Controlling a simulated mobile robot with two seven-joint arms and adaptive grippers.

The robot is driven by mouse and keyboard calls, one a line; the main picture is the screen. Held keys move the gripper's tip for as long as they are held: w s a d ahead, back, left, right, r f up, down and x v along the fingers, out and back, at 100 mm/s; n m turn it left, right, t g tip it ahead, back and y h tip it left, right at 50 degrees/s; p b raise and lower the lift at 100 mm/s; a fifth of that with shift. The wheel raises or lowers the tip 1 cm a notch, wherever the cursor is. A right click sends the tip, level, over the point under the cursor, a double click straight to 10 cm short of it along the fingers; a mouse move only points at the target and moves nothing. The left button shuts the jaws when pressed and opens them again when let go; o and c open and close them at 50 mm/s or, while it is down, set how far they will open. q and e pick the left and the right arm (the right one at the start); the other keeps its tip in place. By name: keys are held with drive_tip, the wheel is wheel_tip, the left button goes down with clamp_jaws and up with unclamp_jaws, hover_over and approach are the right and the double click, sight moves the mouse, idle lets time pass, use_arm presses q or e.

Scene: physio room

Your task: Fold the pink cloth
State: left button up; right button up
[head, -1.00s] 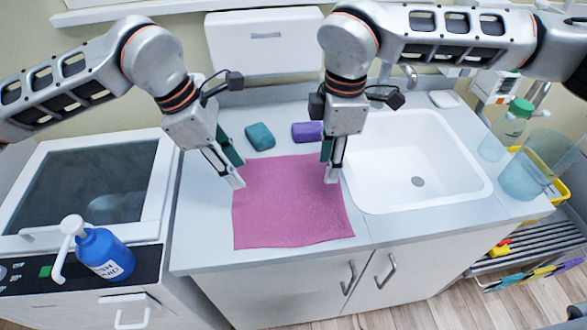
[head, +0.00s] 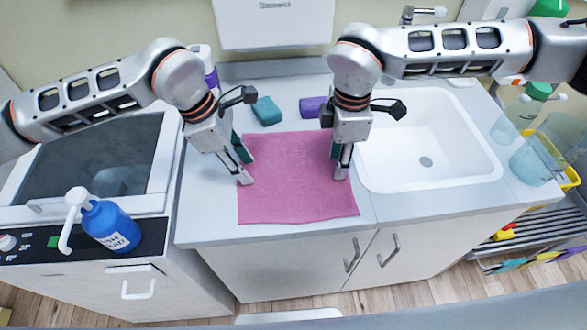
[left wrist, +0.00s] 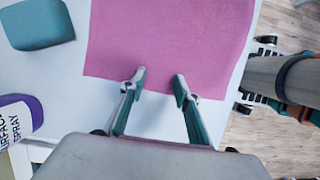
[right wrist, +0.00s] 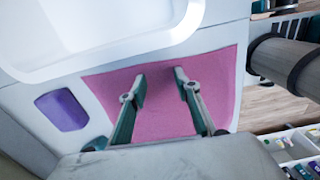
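The pink cloth (head: 290,180) lies flat and spread out on the white counter, its front edge close to the counter's front edge. It also shows in the left wrist view (left wrist: 170,35) and the right wrist view (right wrist: 165,108). My left gripper (head: 246,170) is over the cloth's left edge; the left wrist view shows its two fingers (left wrist: 158,80) apart with nothing between them. My right gripper (head: 340,166) is over the cloth's right side; in the right wrist view its fingers (right wrist: 160,82) are apart and empty. I cannot tell whether the fingertips touch the cloth.
A teal sponge (head: 267,111) and a purple block (head: 313,106) lie behind the cloth. A white sink (head: 430,150) is at the right. A blue pump bottle (head: 108,225) stands at the left on the appliance. A spray bottle (left wrist: 18,118) stands behind my left arm.

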use_arm(q)
drive_tip(key=shift+f, duration=0.2)
use_arm(e)
drive_tip(key=shift+f, duration=0.2)
use_arm(q)
drive_tip(key=shift+f, duration=0.1)
clamp_jaws()
use_arm(e)
drive_tip(key=shift+f, duration=0.15)
clamp_jaws()
